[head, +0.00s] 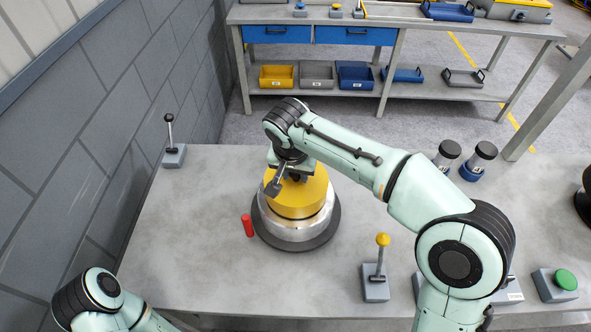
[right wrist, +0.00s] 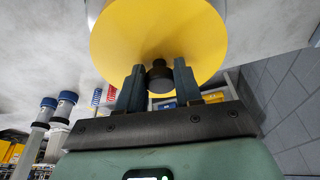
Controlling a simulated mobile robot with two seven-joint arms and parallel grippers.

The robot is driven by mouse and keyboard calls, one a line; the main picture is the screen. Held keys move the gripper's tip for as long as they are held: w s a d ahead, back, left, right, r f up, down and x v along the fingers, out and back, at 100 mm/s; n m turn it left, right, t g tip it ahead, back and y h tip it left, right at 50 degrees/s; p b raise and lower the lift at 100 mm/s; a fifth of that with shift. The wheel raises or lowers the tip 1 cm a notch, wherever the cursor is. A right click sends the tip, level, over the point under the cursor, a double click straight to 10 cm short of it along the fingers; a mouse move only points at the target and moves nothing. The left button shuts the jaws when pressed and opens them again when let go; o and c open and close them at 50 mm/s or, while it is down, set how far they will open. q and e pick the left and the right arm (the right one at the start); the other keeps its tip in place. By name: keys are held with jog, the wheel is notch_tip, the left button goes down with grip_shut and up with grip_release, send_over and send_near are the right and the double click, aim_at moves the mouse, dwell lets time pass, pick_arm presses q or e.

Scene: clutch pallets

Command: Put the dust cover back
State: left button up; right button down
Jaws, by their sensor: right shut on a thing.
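The yellow dust cover (head: 305,205) is a round cap over the silver cylinder (head: 312,230), which stands on a dark round base (head: 325,237). The cover looks level and roughly centred; whether it touches the cylinder I cannot tell. My right gripper (head: 290,177) is above the cover and hides part of its top. In the right wrist view its two fingers (right wrist: 159,78) are shut on the cover's dark knob (right wrist: 161,77), with the yellow top (right wrist: 150,40) just beyond. My left arm shows at the lower left, but its gripper is out of view.
A red cylinder (head: 248,225) stands left of the base. A yellow-knobbed lever (head: 376,275) and a green button box (head: 556,285) are at the front. Another lever (head: 173,150) stands at the back left by the wall. Two dark-topped canisters (head: 479,162) are right.

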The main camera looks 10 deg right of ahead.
aim_at(292, 192)
jog(key=c, duration=0.8)
grip_release()
jog(key=shift+o, duration=0.2)
jog(key=shift+r, duration=0.35)
pick_arm(q)
jog(key=r+p, duration=0.1)
jog(key=w+r+p, duration=0.1)
jog(key=r+p, duration=0.1)
jog(key=shift+w+r, duration=0.15)
jog(key=shift+w, duration=0.1)
pick_arm(e)
jog(key=v, duration=1.2)
jog(key=shift+r, duration=0.3)
pick_arm(q)
jog(key=shift+s, duration=0.15)
pick_arm(e)
jog(key=shift+s+f, duration=0.1)
jog(key=shift+s, duration=0.05)
